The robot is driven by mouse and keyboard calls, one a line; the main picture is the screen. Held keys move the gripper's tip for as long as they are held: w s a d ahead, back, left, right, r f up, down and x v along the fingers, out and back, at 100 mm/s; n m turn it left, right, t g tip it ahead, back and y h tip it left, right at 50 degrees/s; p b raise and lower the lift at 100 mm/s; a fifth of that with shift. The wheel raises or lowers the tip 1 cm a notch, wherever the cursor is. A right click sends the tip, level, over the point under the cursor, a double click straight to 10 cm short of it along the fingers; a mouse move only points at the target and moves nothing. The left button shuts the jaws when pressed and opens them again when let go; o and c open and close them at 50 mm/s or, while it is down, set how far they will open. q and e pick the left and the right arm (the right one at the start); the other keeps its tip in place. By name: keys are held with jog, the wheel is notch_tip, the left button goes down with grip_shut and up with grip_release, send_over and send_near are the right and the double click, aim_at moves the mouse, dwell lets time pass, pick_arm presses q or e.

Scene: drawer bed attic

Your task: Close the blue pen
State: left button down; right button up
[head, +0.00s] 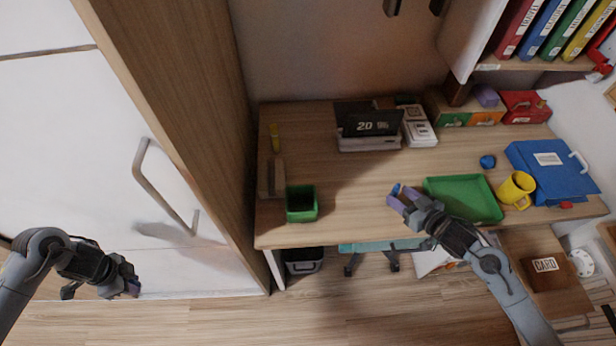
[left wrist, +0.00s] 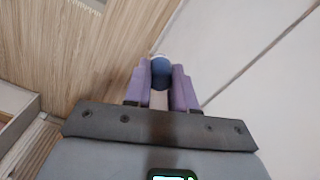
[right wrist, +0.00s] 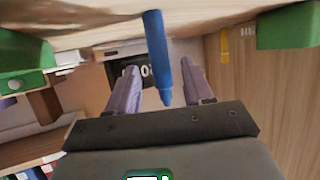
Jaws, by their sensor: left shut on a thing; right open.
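My left gripper (head: 131,287) is low at the left, in front of the white cabinet door and away from the desk. In the left wrist view its purple fingers are shut on a short dark-blue piece (left wrist: 160,72) with a pale rim, which looks like a pen cap. My right gripper (head: 401,197) is at the desk's front edge, left of the green tray. The blue pen (right wrist: 158,55) lies lengthwise between its open fingers, with visible gaps on both sides. A small blue part of the pen (head: 396,188) shows at the fingertips in the head view.
The wooden desk (head: 350,210) holds a green tray (head: 455,186), a yellow mug (head: 516,189), a green cup (head: 301,204), a blue case (head: 540,180) and a clock (head: 367,124). A tall wooden panel (head: 185,90) stands between the white cabinet and the desk.

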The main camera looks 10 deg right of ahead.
pick_arm(q)
jog(key=shift+f, duration=0.1)
jog(key=shift+f, duration=0.15)
pick_arm(e)
jog(key=shift+w+f, duration=0.15)
jog(key=shift+w, duration=0.15)
pick_arm(q)
jog(key=shift+f+b, duration=0.8)
jog(key=shift+b, duration=0.25)
pick_arm(e)
jog(key=shift+x, duration=2.3)
jog(key=shift+a, duration=0.15)
grip_shut()
